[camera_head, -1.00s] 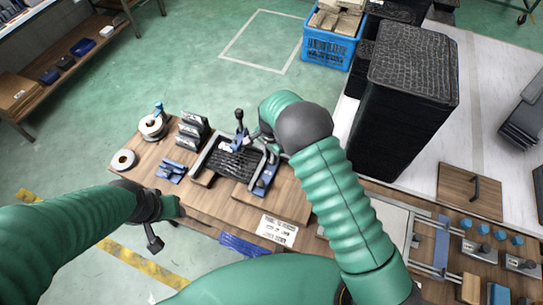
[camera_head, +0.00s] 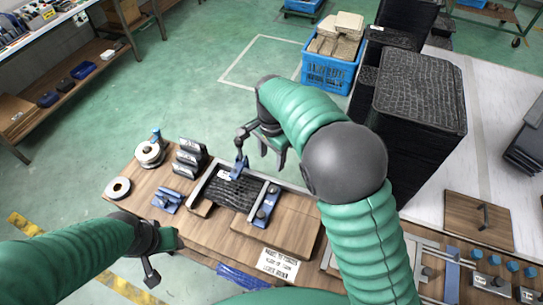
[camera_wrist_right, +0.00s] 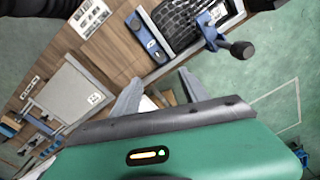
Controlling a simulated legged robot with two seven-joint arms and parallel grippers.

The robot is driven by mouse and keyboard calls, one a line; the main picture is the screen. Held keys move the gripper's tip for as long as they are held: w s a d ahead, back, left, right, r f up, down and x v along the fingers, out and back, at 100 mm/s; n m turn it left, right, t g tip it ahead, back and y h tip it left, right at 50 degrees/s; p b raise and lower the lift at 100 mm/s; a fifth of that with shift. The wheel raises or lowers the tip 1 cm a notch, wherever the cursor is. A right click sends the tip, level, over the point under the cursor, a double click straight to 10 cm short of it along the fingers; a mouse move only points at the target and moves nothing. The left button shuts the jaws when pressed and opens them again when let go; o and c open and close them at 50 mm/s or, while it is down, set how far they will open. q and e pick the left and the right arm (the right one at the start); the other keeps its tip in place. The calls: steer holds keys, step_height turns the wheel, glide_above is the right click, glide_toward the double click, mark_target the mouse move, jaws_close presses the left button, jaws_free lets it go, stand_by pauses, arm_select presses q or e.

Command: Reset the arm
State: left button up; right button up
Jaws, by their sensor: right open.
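My right gripper (camera_head: 272,148) hangs above the far right side of the tray fixture, its jaws open and empty. In the right wrist view its two grey fingers (camera_wrist_right: 158,93) are spread apart over the bench edge. The fixture holds a black textured panel (camera_head: 235,190) between two side rails. A blue clamp with a dark knob (camera_head: 237,168) stands at its far edge, close to the gripper; it also shows in the right wrist view (camera_wrist_right: 213,36). My left gripper (camera_head: 150,268) is low at the left, beside the bench's near edge, and its jaw opening is unclear.
White rolls (camera_head: 118,188) and grey blocks (camera_head: 190,158) stand on the bench left of the fixture. A tall black stack (camera_head: 420,110) stands right of my right arm. A blue crate (camera_head: 328,72) is on the floor behind. Open green floor lies beyond the bench.

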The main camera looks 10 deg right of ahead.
arm_select(q)
steer(key=shift+s+d+r, duration=0.1)
steer(key=shift+s, duration=0.1)
arm_select(e)
steer(key=shift+s+d+r, duration=0.15)
arm_select(q)
steer(key=shift+w, duration=0.1)
arm_select(e)
steer(key=s+d+f+n+t, duration=0.1)
steer(key=s+d+n, duration=0.3)
steer(key=s, duration=0.5)
steer(key=s+d+f+n+t, duration=0.1)
steer(key=s+d+f+n, duration=0.1)
steer(key=s+d+n, duration=0.2)
steer(key=s+n, duration=0.3)
steer(key=s, duration=0.3)
steer(key=shift+d+f, duration=0.15)
steer(key=shift+d, duration=0.2)
steer(key=shift+s+d, duration=0.15)
